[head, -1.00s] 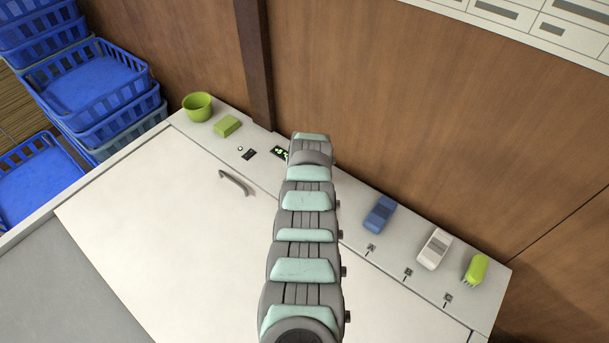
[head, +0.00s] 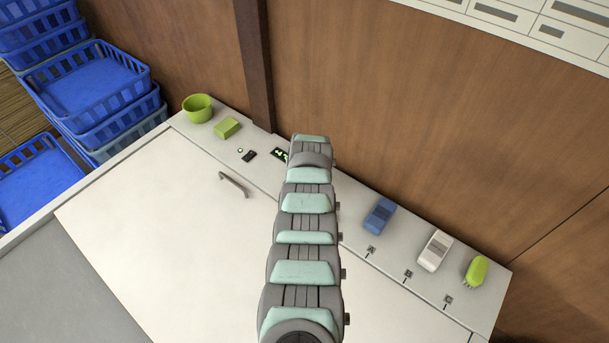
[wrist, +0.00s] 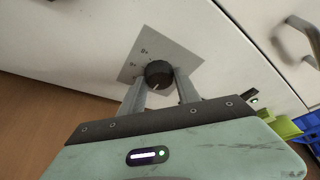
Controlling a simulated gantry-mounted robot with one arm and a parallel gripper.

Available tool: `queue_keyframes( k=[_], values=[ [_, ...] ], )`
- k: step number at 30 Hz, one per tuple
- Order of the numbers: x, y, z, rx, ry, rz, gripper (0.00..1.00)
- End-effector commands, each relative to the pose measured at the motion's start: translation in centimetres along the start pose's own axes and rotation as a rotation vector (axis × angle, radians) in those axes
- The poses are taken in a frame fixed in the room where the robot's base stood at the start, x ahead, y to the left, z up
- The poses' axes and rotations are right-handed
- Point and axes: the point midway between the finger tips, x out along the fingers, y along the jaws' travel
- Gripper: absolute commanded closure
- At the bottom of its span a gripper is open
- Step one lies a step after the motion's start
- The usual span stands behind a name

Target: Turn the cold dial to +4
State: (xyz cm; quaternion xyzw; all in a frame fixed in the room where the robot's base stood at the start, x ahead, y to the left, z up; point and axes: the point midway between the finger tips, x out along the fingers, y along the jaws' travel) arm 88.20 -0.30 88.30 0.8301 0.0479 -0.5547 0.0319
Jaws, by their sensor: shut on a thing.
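In the wrist view the cold dial (wrist: 157,70) is a round black knob on a grey plate (wrist: 181,56) with small printed marks, too small to read surely. A pale pointer line shows on the knob's near side. My gripper (wrist: 160,80) is shut on the knob, one finger at each side. In the head view my arm hides the dial and the gripper. A small dark display (head: 281,156) with green digits shows at the arm's left edge. The arm partly covers it and I cannot read its value.
A green bowl (head: 197,107) and green sponge (head: 227,127) stand at the left of the white top. A blue item (head: 380,214), a white item (head: 435,250) and a green brush (head: 476,269) stand right. A lid handle (head: 234,184) rises left of my arm.

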Motion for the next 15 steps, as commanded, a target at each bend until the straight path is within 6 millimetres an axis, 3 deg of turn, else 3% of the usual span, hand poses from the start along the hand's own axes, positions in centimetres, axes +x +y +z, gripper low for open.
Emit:
queue_keyframes(
  k=[15],
  values=[
    [0.28,-0.34,-0.03,0.24,0.002,0.101,1.0]
  ],
)
